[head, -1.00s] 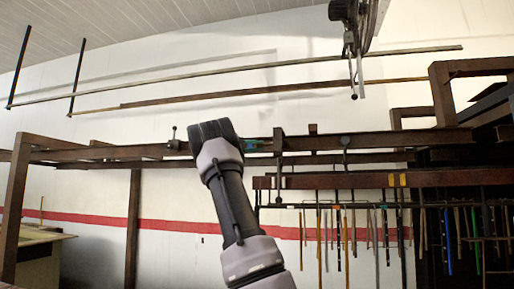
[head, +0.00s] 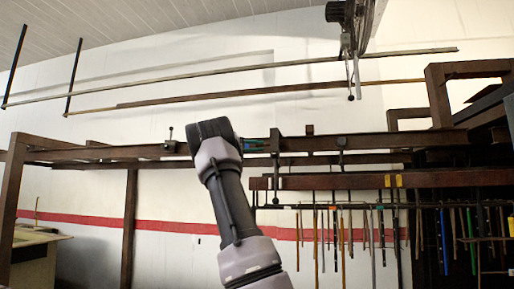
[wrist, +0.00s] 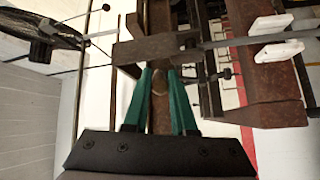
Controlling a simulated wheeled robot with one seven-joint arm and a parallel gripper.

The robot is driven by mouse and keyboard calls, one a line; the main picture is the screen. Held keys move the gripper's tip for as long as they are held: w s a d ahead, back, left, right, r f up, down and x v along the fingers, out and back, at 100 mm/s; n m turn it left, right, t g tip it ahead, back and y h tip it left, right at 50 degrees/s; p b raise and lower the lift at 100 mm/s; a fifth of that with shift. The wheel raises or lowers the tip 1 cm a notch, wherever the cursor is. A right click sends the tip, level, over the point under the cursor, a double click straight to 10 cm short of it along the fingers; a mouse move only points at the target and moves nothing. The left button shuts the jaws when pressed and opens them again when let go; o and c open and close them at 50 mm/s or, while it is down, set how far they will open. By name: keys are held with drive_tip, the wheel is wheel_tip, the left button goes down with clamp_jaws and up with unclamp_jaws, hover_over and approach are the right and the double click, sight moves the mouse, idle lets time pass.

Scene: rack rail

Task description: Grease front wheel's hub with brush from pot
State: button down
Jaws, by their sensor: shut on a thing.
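In the head view my gripper (head: 258,145) reaches up to a long brown rail; my dark wrist hides much of it. In the wrist view its green fingers (wrist: 161,72) are closed in on a brown piece (wrist: 160,84) between them. I cannot tell whether this piece is the brush. A dark spoked wheel (head: 366,18) hangs at the top right of the head view, clear of my gripper. It also shows at the upper left of the wrist view (wrist: 45,30); I cannot tell whether it is the front wheel. I cannot make out a pot.
The brown rail (head: 375,142) runs across the scene on upright posts (head: 130,215). Below it, a lower beam (head: 330,182) has many thin rods hanging under it. Long bars (head: 240,70) hang higher up. A bench (head: 35,240) stands at the lower left, beside bare wall.

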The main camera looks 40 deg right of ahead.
drive_tip(key=shift+w+d, duration=0.35)
idle(0.3)
drive_tip(key=shift+r, duration=0.1)
